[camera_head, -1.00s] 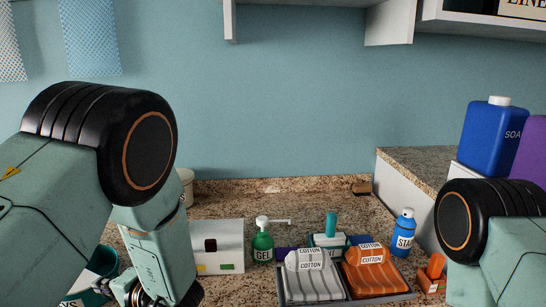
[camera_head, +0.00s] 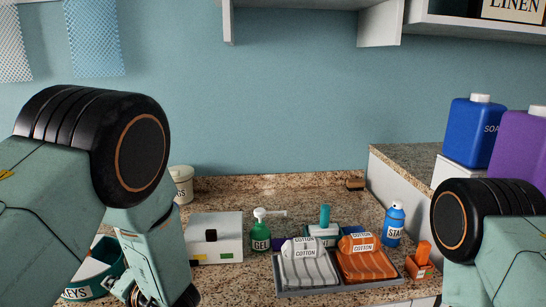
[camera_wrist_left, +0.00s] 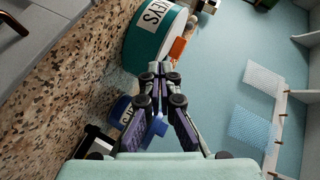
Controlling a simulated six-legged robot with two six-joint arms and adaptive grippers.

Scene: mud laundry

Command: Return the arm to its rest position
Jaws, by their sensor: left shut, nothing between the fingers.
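My left arm comes in from the left in the head view, bent at its black joint, with its forearm pointing down. My left gripper (camera_head: 140,294) is low there and partly cut off by the lower edge. In the left wrist view the gripper (camera_wrist_left: 160,68) has its fingertips together with nothing between them. The teal KEYS container (camera_wrist_left: 154,30) lies just past the fingertips; it also shows beside the gripper in the head view (camera_head: 112,262). My right arm shows at the right, but its gripper is out of view.
The granite counter (camera_head: 300,192) holds a white box (camera_head: 216,238), a green GEL bottle (camera_head: 261,238), a grey tray (camera_head: 350,287) with folded cotton cloths, a blue bottle (camera_head: 393,225) and an orange item (camera_head: 420,262). A blue soap jug (camera_head: 473,130) stands at right.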

